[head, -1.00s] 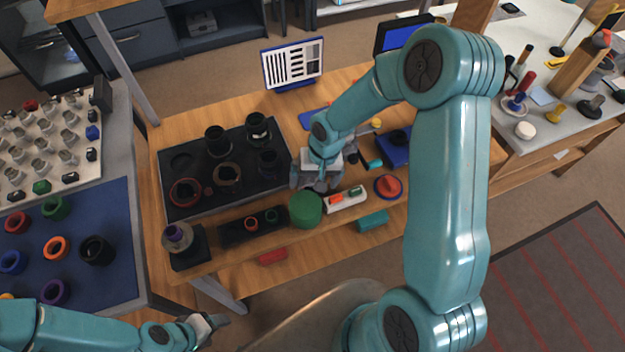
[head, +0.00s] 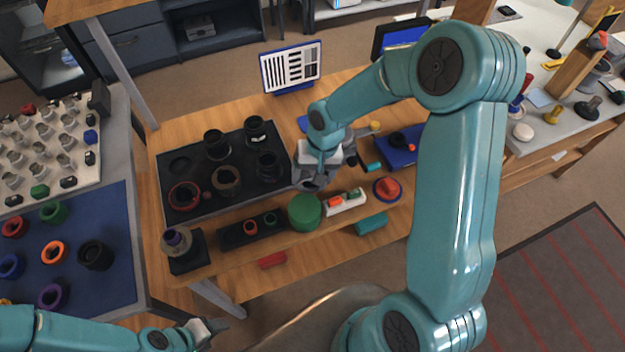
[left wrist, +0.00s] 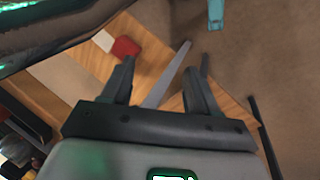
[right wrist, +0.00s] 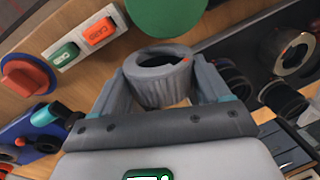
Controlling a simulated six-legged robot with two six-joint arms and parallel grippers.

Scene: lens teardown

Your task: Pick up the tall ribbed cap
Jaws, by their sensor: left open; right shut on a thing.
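A grey, ribbed, hollow cap (right wrist: 160,85) is between the fingers of my right gripper (right wrist: 165,84) in the right wrist view. The gripper is shut on it from both sides, and the cap's open end with a dark inside shows. In the head view my right gripper (head: 313,182) is low over the wooden bench, between the black tray and the green drum; the cap is mostly hidden there. I cannot tell whether it touches the bench. My left gripper (head: 212,327) is open and empty, off the bench's front; its spread fingers show in the left wrist view (left wrist: 160,85).
The green drum (head: 304,212) stands close to the right gripper. A black tray (head: 185,210) with several lens parts lies left of it. A white holder (head: 345,203), a red knob (head: 387,188) and a blue tray (head: 405,155) are to the right.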

